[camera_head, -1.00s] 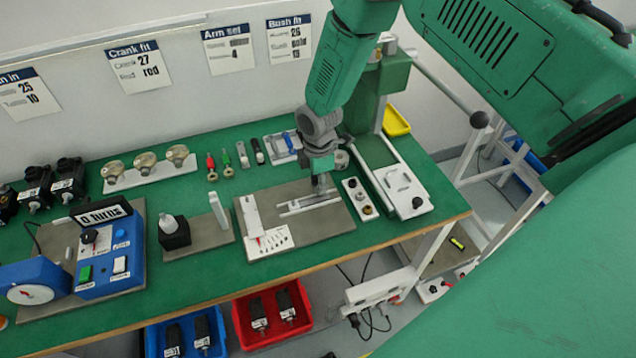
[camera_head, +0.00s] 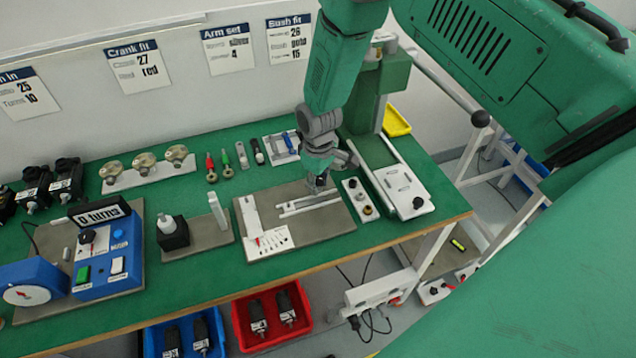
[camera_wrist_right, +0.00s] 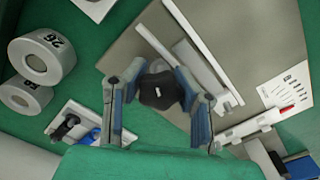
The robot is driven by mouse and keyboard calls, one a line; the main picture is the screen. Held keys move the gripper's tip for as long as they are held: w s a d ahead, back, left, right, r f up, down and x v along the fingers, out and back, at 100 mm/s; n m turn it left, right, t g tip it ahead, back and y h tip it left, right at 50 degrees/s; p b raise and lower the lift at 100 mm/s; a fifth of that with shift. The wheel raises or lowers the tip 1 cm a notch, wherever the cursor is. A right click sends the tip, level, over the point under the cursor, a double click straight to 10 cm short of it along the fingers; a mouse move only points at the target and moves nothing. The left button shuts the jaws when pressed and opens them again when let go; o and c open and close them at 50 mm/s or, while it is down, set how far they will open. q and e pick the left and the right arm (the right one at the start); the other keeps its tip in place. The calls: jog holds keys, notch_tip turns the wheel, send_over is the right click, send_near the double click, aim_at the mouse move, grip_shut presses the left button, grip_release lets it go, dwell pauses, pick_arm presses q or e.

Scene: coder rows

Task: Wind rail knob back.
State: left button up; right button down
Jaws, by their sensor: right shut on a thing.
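The rail (camera_head: 308,206) is a pale bar on a grey board (camera_head: 340,222) on the green bench. The dark, lobed rail knob (camera_wrist_right: 160,91) sits at its end in the right wrist view, with a small white mark on top. My right gripper (camera_wrist_right: 161,95) is shut on the knob, a blue-padded finger on each side. A white scale plate (camera_head: 262,235) with a red pointer lies left of the rail. My left gripper is not in view.
A small tray of knobs (camera_head: 360,199) and a white plate fixture (camera_head: 402,188) stand close right of the gripper. Coloured-handled tools (camera_head: 226,162) lie behind. A blue counter box (camera_head: 108,255) is at left. Numbered white rings (camera_wrist_right: 40,60) show in the wrist view.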

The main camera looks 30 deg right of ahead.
jog(key=m, duration=0.5)
jog(key=shift+w+r+m, duration=0.2)
jog(key=shift+w+m, duration=0.1)
jog(key=shift+w, duration=0.05)
jog(key=m, duration=0.5)
jog(key=shift+m, duration=0.3)
jog(key=shift+d, duration=0.1)
jog(key=c, duration=1.3)
grip_release()
jog(key=shift+o, duration=0.9)
jog(key=shift+s+f, duration=0.1)
